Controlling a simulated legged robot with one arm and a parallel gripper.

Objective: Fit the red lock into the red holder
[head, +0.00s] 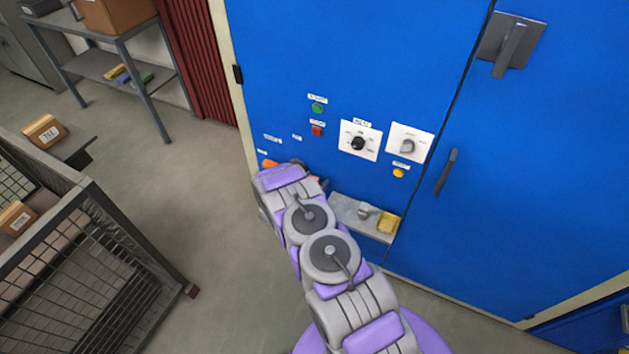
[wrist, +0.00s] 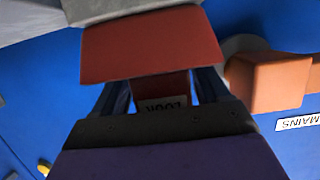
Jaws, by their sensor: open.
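In the wrist view a wide red block (wrist: 150,45) fills the top middle, with grey parts behind it. A narrower red piece with a dark label (wrist: 163,84) lies below it, between the fingers of my gripper (wrist: 163,92). The label appears upside down and seems to read "LOCK". I cannot tell whether the red parts are one body or the lock and the red holder touching. My jaws are open around the narrow piece. In the head view my arm hides most of this spot; a bit of orange-red (head: 316,181) shows beside the wrist.
An orange block (wrist: 268,84) stands right of the fingers, near a "MAINS" label (wrist: 297,122). The blue cabinet (head: 330,50) carries buttons, dials and a small grey shelf (head: 345,208) with a yellow item (head: 387,222). A mesh cage (head: 75,270) stands left; floor between is clear.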

